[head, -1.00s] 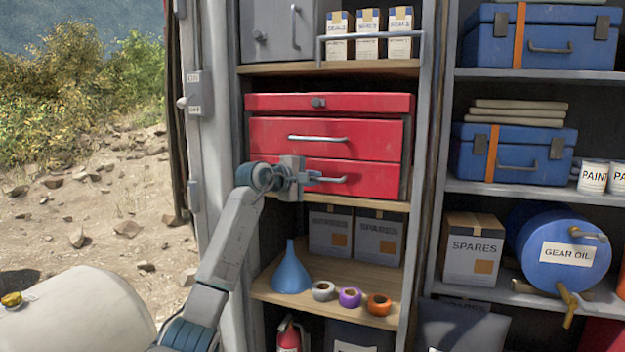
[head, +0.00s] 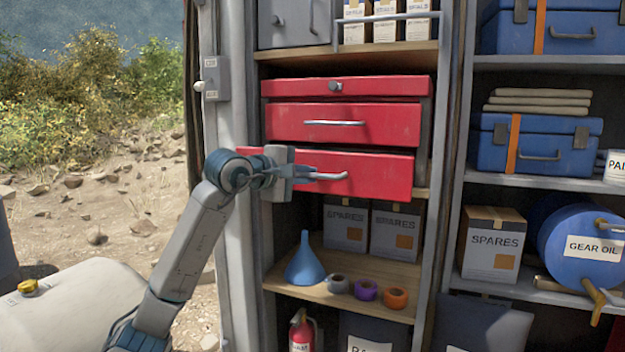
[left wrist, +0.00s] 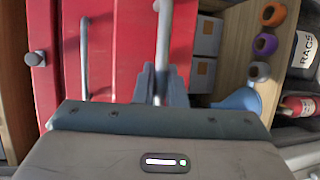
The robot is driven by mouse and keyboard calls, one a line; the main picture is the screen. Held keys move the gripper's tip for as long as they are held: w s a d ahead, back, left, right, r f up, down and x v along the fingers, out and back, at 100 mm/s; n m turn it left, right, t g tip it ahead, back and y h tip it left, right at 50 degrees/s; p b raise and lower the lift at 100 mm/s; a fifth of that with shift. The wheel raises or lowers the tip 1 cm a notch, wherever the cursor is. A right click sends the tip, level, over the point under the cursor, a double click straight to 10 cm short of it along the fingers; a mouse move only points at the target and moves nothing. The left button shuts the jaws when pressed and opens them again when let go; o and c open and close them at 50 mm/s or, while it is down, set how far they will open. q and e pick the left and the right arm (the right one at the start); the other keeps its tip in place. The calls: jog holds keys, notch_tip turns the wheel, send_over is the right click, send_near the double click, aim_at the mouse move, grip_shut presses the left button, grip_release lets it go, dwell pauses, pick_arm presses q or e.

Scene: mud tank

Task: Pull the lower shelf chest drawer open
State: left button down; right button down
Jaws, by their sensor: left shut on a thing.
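The red shelf chest (head: 345,88) stands on a wooden shelf. Its lower drawer (head: 385,175) sticks out toward me, in front of the drawer above it (head: 390,126), which looks shut. My left gripper (head: 318,175) is shut on the lower drawer's silver handle (head: 340,176), near the handle's left end. In the left wrist view the gripper's fingers (left wrist: 160,85) close around the lower drawer's handle (left wrist: 162,35), with the middle handle beside it. The drawer's inside is hidden from view. My right gripper is not in view.
Below, a shelf holds a blue funnel (head: 305,262), tape rolls (head: 366,290) and spares boxes (head: 345,222). A grey upright (head: 240,200) stands close left of the drawer. Blue cases (head: 540,145) and a gear oil drum (head: 590,240) fill the right shelves.

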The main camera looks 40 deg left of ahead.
pick_arm(q)
jog(key=shift+w, duration=0.1)
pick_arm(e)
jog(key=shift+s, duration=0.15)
pick_arm(q)
jog(key=c, duration=1.8)
grip_release()
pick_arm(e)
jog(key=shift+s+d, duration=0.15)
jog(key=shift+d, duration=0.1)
pick_arm(q)
jog(key=shift+s, duration=0.2)
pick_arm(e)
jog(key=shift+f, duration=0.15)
